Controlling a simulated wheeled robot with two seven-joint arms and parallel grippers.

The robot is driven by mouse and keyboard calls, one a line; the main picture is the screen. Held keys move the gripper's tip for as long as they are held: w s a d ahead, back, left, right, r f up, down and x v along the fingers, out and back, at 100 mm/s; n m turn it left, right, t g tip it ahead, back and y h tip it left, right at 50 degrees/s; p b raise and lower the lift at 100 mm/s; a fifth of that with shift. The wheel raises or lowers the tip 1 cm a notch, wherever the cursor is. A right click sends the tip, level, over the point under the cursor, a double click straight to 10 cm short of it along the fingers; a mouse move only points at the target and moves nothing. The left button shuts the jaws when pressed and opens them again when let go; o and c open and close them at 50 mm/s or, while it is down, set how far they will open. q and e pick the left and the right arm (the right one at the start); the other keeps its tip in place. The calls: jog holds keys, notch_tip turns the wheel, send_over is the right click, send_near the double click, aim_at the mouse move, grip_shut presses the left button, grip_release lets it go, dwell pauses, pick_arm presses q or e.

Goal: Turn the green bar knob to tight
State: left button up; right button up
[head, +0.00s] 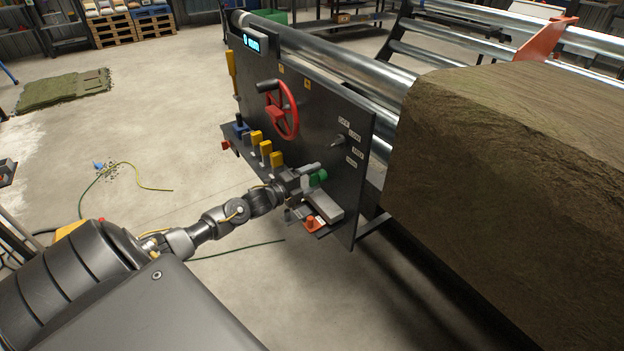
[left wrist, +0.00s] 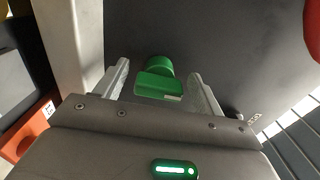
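The green bar knob (head: 317,178) sits low on the dark control panel in the head view. It also shows in the left wrist view (left wrist: 158,82), a round green base with a bar across its front and a small pale mark at the bar's right end. My left gripper (head: 306,182) is at the knob, partly covering it in the head view. In the left wrist view its two fingers (left wrist: 160,88) stand apart on either side of the knob, with gaps on both sides. Nothing is held. My right gripper is not in view.
The panel (head: 345,102) also carries a red handwheel (head: 282,110), several yellow levers (head: 265,148), a selector knob (head: 338,141) with labels, and a display (head: 253,43). A grey ledge and an orange-red knob (head: 312,223) are just below. A large turf roll (head: 500,150) fills the right.

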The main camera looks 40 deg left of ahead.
pick_arm(q)
jog(key=v, duration=1.1)
jog(key=shift+w, duration=0.1)
dwell(0.4)
